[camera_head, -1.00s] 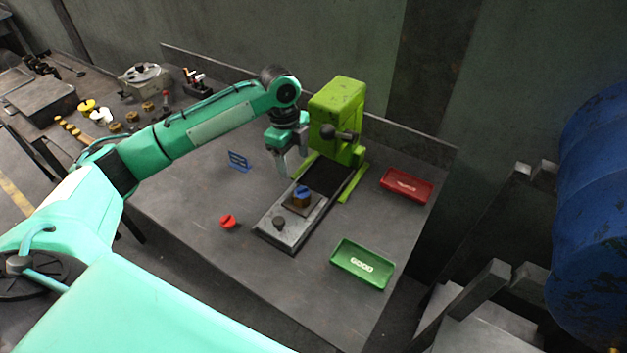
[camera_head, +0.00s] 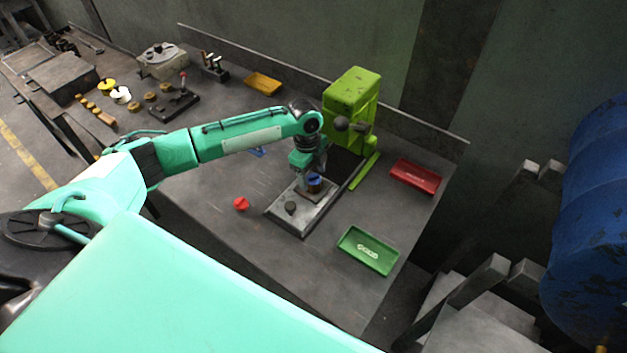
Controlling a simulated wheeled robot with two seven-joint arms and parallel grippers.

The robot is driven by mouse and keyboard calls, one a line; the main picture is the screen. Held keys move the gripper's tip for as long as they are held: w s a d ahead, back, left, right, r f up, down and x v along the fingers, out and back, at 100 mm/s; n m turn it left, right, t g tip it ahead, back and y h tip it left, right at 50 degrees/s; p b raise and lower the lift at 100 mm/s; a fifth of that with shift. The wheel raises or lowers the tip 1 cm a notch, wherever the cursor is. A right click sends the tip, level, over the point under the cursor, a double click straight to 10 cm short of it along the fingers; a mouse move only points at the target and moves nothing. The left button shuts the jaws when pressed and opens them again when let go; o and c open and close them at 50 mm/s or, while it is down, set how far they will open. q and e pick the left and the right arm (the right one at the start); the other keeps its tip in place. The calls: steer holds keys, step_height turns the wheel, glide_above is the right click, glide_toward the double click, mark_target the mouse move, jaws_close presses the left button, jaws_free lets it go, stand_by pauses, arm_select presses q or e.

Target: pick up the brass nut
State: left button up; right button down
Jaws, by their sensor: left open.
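A small brass piece with a blue top (camera_head: 314,184) sits on a dark block on the grey base plate (camera_head: 296,224) of the green press. It looks like the brass nut, but it is small and partly covered. My left gripper (camera_head: 309,182) points down right at this piece, its fingers open. A finger shows to the left of the blue top; I cannot tell whether it touches. Several other brass pieces (camera_head: 150,97) stand on the bench at the far left. My right gripper is not in view.
The green press (camera_head: 350,95) stands close behind my gripper. A red tray (camera_head: 415,177) and a green tray (camera_head: 368,251) lie to the right. A red knob-like piece (camera_head: 241,204) and a dark round knob (camera_head: 291,207) are nearby. A yellow tray (camera_head: 263,83) is at the back.

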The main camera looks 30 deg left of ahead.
arm_select(q)
steer(key=shift+d+f, duration=0.1)
steer(key=shift+f, duration=0.95)
steer(key=c, duration=1.4)
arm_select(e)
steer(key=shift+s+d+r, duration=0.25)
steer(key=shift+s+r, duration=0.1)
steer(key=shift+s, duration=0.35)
